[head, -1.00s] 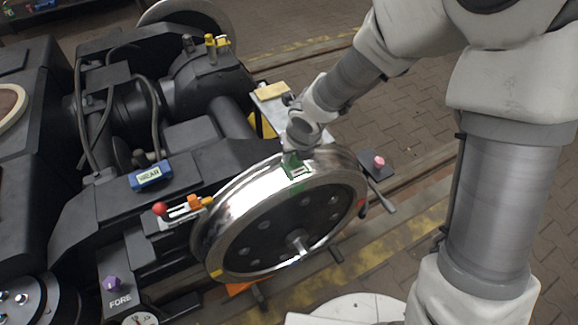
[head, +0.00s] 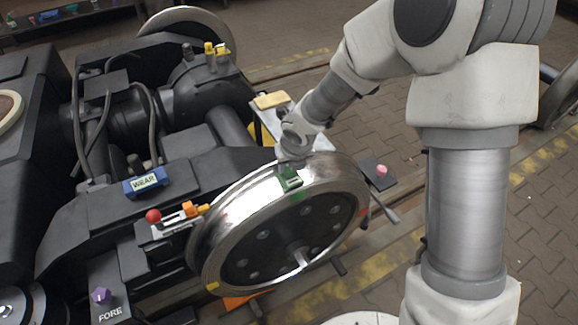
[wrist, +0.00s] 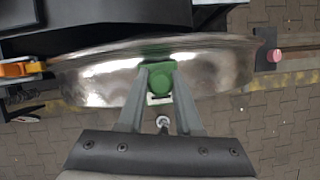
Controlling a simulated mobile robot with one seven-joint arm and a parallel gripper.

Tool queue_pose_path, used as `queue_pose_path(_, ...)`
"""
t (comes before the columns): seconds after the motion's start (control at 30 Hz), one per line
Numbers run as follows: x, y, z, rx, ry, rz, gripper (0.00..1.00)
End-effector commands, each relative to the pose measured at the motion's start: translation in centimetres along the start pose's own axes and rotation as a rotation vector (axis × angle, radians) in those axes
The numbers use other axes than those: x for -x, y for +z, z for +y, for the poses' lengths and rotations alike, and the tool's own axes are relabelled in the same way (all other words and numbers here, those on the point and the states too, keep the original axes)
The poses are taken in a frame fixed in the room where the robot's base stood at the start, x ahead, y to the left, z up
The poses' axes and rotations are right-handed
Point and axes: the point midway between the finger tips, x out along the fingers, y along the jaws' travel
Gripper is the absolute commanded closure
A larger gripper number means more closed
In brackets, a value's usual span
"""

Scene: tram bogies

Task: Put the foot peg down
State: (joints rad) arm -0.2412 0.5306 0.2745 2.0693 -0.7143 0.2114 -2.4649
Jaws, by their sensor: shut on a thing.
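In the wrist view, the green piece (wrist: 160,84) sits between the two grey fingertips (wrist: 160,72), against the bright wheel tread (wrist: 100,78). A white-edged slot shows at its near side. It seems to touch the tread, but I cannot tell whether it rests there.
A blue WEAR block (head: 147,182) and an orange-and-red lever tool (head: 178,218) lie left of the wheel. A black plate with a pink knob (head: 381,170) is to the right. A purple knob (head: 101,296) stands on the FORE plate. Brick paving is open at right.

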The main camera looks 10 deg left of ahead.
Motion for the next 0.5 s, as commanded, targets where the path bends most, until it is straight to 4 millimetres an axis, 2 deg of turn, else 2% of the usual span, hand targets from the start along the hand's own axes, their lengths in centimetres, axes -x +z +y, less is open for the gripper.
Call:
queue_pose_path(0.07, -0.29, -0.13, 0.0, 0.001, 0.0, 0.0, 1.0)
queue_pose_path(0.1, -0.25, -0.12, -0.01, 0.001, 0.0, 0.0, 0.63)
queue_pose_path(0.23, -0.21, -0.1, -0.01, 0.0, 0.0, 0.0, 0.39)
queue_pose_path(0.27, -0.21, -0.1, -0.01, 0.0, 0.0, 0.0, 0.36)
queue_pose_path(0.5, -0.18, -0.09, 0.0, 0.0, 0.0, 0.0, 0.36)
